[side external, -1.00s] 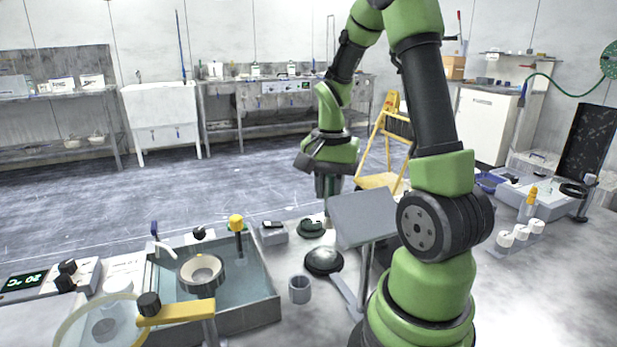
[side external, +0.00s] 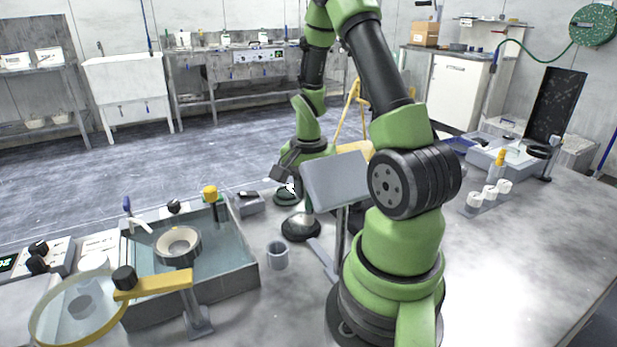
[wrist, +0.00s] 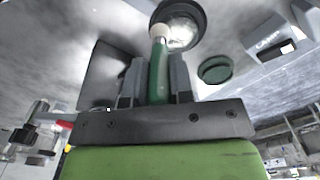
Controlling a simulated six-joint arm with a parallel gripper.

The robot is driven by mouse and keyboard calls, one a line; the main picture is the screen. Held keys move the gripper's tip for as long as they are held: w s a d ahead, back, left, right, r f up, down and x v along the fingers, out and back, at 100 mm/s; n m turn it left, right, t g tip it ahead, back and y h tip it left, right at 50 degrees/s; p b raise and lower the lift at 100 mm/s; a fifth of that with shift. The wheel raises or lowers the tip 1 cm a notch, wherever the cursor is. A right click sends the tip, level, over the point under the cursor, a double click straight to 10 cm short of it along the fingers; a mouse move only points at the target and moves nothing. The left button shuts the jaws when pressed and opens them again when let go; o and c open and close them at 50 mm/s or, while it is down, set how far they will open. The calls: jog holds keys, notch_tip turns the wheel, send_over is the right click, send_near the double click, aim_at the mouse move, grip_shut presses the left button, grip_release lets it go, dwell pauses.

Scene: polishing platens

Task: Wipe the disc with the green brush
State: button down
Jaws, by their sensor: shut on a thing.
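My gripper (wrist: 158,82) is shut on the green brush (wrist: 159,70), whose green handle and pale tip show in the wrist view. The tip overlaps the near-left edge of the disc (wrist: 186,25), a shiny grey face in a dark round rim. I cannot tell whether they touch. In the side external view the disc (side external: 299,229) lies on the bench, with my gripper (side external: 291,182) above and behind it. The brush is mostly hidden there by the arm and a grey tilted panel.
A dark green round pad (wrist: 215,69) lies beside the disc. The grey tilted panel (side external: 335,178) on a post stands close to the right of my gripper. A grey cup (side external: 277,255) and a water basin (side external: 236,270) stand at the left. The bench at right front is clear.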

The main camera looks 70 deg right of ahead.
jog(key=shift+w+d+f, duration=0.2)
jog(key=shift+w+d+r, duration=0.45)
jog(key=shift+w+d, duration=0.05)
jog(key=shift+d, duration=0.05)
jog(key=shift+s+a, duration=0.8)
jog(key=shift+a, duration=0.05)
jog(key=shift+w+d, duration=0.2)
jog(key=shift+w, duration=0.45)
jog(key=shift+w+d, duration=1.85)
jog(key=shift+d, duration=0.05)
jog(key=shift+s+a, duration=2.2)
jog(key=shift+a, duration=0.05)
jog(key=shift+r, duration=3.3)
